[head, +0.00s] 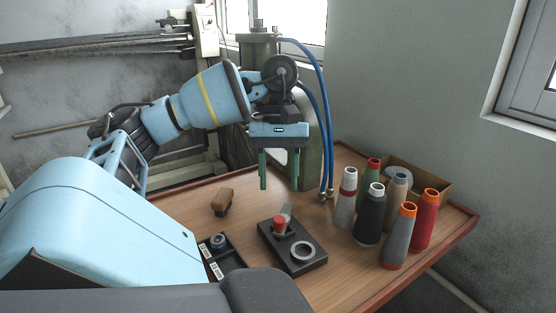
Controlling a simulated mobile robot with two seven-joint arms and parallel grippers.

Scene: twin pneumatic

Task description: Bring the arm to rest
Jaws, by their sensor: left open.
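My left arm comes in from the left as a light blue arm with a yellow band. Its gripper (279,186) hangs pointing down above the wooden table (185,206). Its two green fingers are apart with nothing between them. It is behind the black fixture (306,265), which carries a red-topped piece (279,224) and a pale ring (302,251). My right gripper is not in view.
Several thread cones stand at the right, including a black one (370,218) and a red one (425,222), beside a cardboard box (432,181). A brown brush-like block (222,202) lies left of the fixture. A black tray (227,265) is at front left. Blue hoses (322,90) hang behind the gripper.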

